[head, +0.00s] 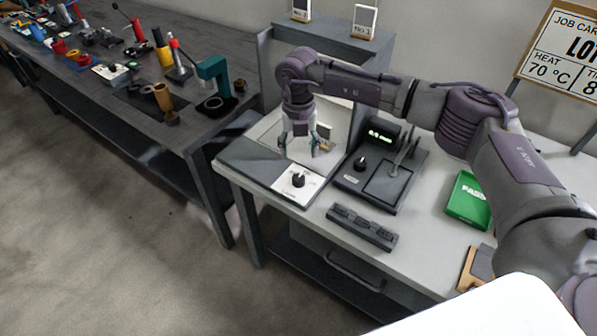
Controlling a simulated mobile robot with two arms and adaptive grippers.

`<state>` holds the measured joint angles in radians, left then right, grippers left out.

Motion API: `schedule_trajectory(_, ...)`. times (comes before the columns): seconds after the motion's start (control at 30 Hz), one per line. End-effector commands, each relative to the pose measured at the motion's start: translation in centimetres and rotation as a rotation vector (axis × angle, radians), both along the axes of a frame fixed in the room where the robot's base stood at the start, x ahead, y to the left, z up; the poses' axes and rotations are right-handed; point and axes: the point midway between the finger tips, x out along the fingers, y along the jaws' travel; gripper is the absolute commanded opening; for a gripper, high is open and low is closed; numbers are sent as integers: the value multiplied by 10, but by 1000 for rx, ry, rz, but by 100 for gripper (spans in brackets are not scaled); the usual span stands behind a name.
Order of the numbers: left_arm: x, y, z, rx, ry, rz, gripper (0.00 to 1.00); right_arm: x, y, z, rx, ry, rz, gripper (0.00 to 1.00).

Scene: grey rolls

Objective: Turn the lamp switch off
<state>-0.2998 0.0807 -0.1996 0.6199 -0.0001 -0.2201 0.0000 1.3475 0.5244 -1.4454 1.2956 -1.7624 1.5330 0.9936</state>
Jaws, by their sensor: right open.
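A white plate (290,190) with a black rotary knob (299,180) sits at the front corner of a dark base on the light table; it looks like the lamp switch. The knob's pointer direction is too small to read. My right gripper (303,150) points down behind and above the knob, with its fingers spread apart and nothing between them. It appears clear of the knob. A small brass-coloured part (325,145) shows beside the right finger. A pale upright panel stands behind the gripper, partly hidden by it. My left gripper is out of view.
Right of the switch stands a dark gauge device (381,134) with green digits and its own knob (360,162). A black slotted block (362,226) lies in front. A green tray (468,200) is further right. A dark bench (130,60) with several tools is at left.

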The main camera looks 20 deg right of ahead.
Motion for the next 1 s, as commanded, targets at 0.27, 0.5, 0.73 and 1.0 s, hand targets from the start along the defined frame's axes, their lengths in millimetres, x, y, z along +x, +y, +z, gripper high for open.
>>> schedule_trajectory(0.27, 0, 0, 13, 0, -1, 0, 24, -1, 1, -58, 3, 3, 1, 62)
schedule_trajectory(0.5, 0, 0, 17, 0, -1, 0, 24, -1, 1, -88, 3, 1, 2, 62)
schedule_trajectory(0.73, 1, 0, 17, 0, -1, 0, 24, 0, 1, -94, 3, -1, 3, 62)
schedule_trajectory(1.0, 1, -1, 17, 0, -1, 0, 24, 0, 1, -94, 4, 0, 2, 42)
